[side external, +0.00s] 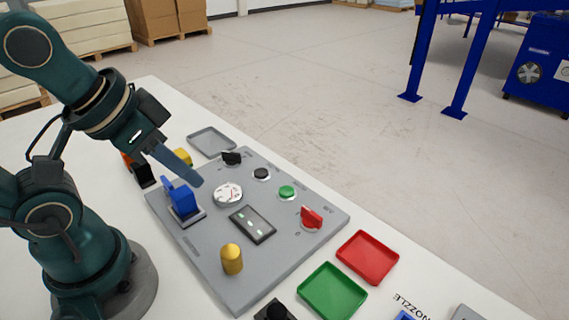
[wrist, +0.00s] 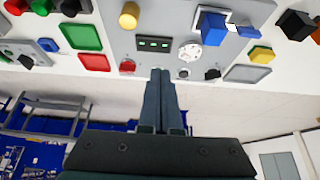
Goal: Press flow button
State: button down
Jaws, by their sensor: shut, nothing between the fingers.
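The grey control panel (side external: 190,245) lies on the white table. A black round button (side external: 262,174) and a green round button (side external: 287,192) sit in its far row, between a black knob (side external: 232,158) and a red knob (side external: 311,217). The labels are too small to read, so I cannot tell which is the flow button. My gripper (side external: 197,181) is shut and empty, above the panel near the blue lever (side external: 182,198) and the gauge (side external: 228,194). In the wrist view, the fingertips (wrist: 160,72) are beside the black button (wrist: 183,73); the green button is not visible.
The panel also bears a display (side external: 253,224) with green lights and a yellow knob (side external: 232,259). A green tray (side external: 332,291), a red tray (side external: 367,257) and a grey tray (side external: 211,141) lie around it. The blue lever stands up close to my fingers.

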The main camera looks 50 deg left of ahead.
jog(key=m, duration=0.1)
jog(key=m+t+y, duration=0.2)
jog(key=m+t, duration=0.1)
jog(key=m, duration=2.1)
send_over(284, 195)
notch_tip(284, 195, down, 2)
jog(key=f, duration=0.1)
jog(key=shift+w+r, duration=0.1)
jog(key=shift+r, duration=0.15)
jog(key=shift+f, duration=0.1)
jog(key=shift+f, duration=4.3)
